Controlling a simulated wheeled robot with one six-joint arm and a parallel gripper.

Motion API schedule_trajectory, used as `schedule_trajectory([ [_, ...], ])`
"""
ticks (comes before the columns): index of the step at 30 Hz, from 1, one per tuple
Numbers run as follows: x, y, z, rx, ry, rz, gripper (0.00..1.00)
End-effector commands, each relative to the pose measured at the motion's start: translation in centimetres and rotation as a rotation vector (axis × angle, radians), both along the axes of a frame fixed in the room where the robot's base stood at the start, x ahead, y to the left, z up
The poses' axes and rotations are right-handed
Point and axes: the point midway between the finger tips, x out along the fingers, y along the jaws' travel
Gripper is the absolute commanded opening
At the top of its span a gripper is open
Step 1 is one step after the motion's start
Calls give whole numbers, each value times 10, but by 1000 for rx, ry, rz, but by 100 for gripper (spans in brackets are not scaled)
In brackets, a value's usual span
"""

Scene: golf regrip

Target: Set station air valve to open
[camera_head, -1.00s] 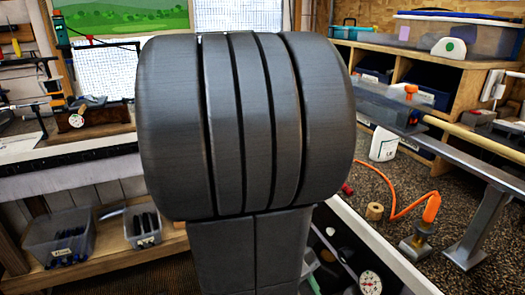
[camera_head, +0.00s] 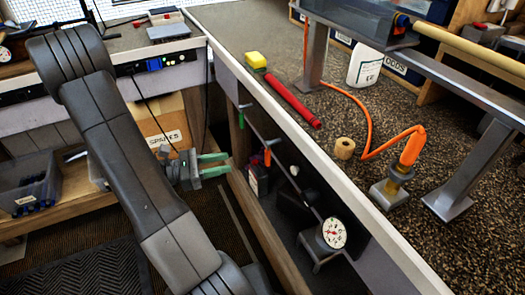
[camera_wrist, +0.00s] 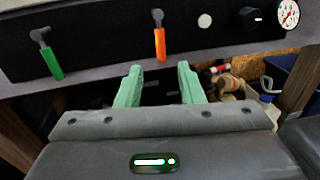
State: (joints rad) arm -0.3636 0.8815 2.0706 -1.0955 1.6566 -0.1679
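Two lever handles hang down from the dark panel on the bench front. One is green (camera_head: 241,119) and one is orange (camera_head: 267,156). In the wrist view the green handle (camera_wrist: 52,63) is at the upper left and tilts slightly. The orange handle (camera_wrist: 160,44) hangs nearly straight, just above and between my fingertips. No readable label shows which one is the station air valve. My gripper (camera_head: 222,164) is open and empty, its green fingers pointing at the panel. In the wrist view my gripper (camera_wrist: 159,86) is apart from both handles.
The panel also carries a white button (camera_wrist: 205,20), a black knob (camera_wrist: 249,18) and a pressure gauge (camera_wrist: 288,14). A red tube (camera_head: 292,100), a tape roll (camera_head: 345,148) and an orange hose (camera_head: 377,151) lie on the bench top. A cardboard box (camera_head: 172,127) stands behind my gripper.

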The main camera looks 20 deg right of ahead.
Motion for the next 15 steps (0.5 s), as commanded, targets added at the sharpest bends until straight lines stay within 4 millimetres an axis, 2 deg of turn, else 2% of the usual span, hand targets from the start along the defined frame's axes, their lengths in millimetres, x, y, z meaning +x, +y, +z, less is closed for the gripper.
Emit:
schedule_trajectory([
  [5, -1, -11, 0, -4, 2, -1, 35],
  [15, -8, -59, 0, -3, 1, -3, 35],
])
